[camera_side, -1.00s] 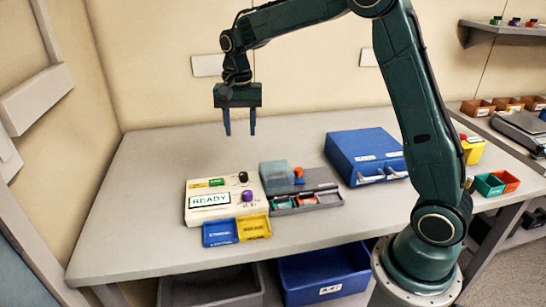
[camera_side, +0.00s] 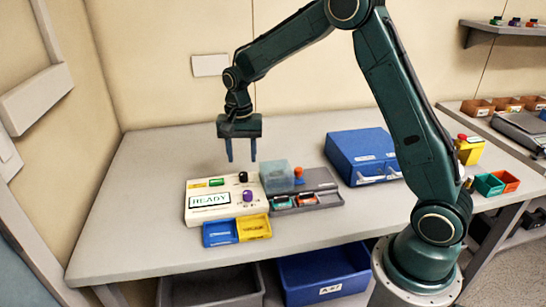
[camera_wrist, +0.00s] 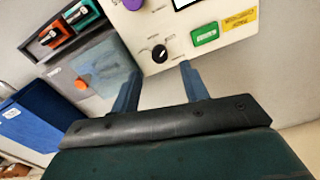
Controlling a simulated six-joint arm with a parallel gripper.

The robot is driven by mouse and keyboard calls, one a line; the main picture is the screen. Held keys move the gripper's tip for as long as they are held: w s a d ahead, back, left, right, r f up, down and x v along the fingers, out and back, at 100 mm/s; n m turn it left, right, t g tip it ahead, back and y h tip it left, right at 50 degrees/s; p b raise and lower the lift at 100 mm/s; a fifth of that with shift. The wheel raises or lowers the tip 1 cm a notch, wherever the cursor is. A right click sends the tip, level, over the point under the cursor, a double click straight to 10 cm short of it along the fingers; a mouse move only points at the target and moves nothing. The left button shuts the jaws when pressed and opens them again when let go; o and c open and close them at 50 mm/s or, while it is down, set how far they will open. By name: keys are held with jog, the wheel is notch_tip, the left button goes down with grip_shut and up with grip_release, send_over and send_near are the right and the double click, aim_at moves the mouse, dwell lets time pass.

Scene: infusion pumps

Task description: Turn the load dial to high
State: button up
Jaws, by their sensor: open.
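The cream control box (camera_side: 200,213) stands on the table with a lit READY screen (camera_side: 209,199). A black dial (camera_side: 243,177) sits at its back right, with a purple knob (camera_side: 248,195) in front of it. I cannot read which one is labelled load. My gripper (camera_side: 241,158) is open and empty, pointing down, above and behind the black dial. In the wrist view the black dial (camera_wrist: 159,53) with a white pointer mark shows between and just beyond my fingertips (camera_wrist: 160,68). The purple knob (camera_wrist: 133,4) is at the top edge. The small dial lettering is unreadable.
A green button (camera_wrist: 205,36) and a yellow label are on the box. A grey tray (camera_side: 325,199) with a clear blue cover (camera_side: 277,177) stands close on the right. A blue case (camera_side: 362,153) is beyond it.

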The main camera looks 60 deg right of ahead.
aim_at(243, 174)
jog(key=shift+f, duration=2.9)
grip_shut()
